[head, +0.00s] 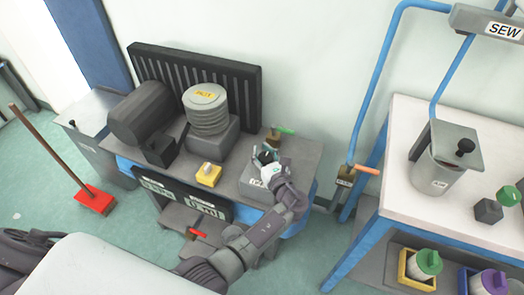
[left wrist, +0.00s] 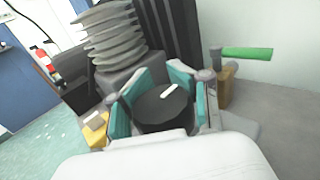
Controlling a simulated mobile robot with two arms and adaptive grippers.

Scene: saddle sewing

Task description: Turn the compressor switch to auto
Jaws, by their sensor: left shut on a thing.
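The compressor switch shows in the left wrist view as a round black knob (left wrist: 163,106) with a white pointer mark slanting up to the right. My left gripper (head: 266,158) is at the grey switch box (head: 250,187) on the right end of the compressor bench. In the left wrist view its teal-padded fingers (left wrist: 160,95) stand on both sides of the knob and are shut on it. In the head view the gripper hides the knob, and the box's label is partly covered. I cannot read an auto mark. My right gripper is not in view.
The compressor's dark motor (head: 142,113) and ribbed grey cylinder (head: 206,108) stand left of the switch. A yellow block with a pale top (head: 208,174) sits between. A green-handled valve (head: 284,131) is close behind the gripper. An orange-handled valve (head: 366,169) stands right.

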